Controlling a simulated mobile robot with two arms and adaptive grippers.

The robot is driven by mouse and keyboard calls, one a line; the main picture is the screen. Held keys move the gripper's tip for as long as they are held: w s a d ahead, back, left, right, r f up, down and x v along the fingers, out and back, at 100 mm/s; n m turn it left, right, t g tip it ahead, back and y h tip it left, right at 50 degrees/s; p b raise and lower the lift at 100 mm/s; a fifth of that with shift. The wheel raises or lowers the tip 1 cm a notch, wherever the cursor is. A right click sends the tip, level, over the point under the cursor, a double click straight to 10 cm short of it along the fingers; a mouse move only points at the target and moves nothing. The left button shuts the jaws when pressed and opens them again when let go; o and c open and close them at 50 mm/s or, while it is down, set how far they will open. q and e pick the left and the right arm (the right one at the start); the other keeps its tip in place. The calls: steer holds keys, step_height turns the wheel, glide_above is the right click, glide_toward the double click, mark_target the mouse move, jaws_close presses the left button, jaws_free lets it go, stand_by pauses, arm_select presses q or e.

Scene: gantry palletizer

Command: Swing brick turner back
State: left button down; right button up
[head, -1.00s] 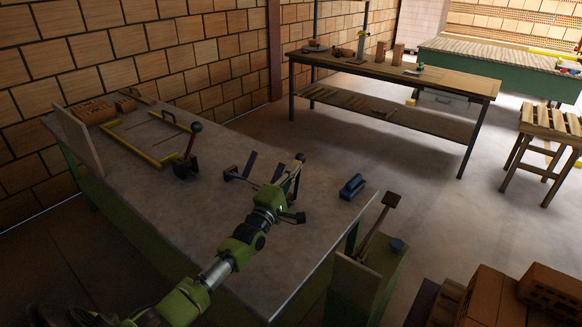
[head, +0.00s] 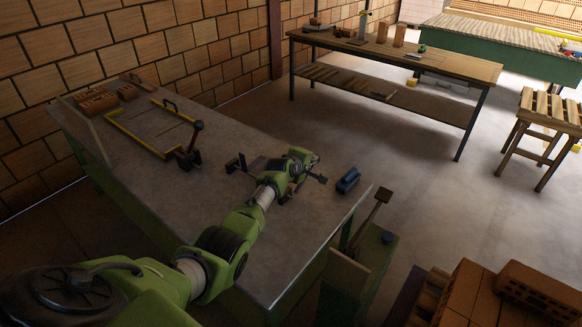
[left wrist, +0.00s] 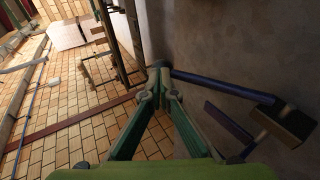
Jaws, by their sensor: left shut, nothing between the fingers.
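The brick turner, which I take to be the dark frame with purple-blue plates, lies on the grey table and shows in the head view (head: 256,164). My left arm hides its right part. In the left wrist view its blue bar (left wrist: 225,87) runs from near the fingertips to a dark block (left wrist: 283,122). A second purple bar (left wrist: 228,122) lies beside it. My left gripper (left wrist: 165,88) is shut and empty, its tips close to the bar's near end; contact cannot be told. In the head view the left gripper (head: 303,162) is over the table at the turner's right. My right gripper is not in view.
On the table (head: 225,230) are a yellow frame (head: 137,135), a black-knobbed lever (head: 194,140), bricks (head: 97,100) and a blue object (head: 347,181). A stand with a square-topped lever (head: 378,208) is beyond the right edge. Bricks (head: 535,292) are stacked lower right.

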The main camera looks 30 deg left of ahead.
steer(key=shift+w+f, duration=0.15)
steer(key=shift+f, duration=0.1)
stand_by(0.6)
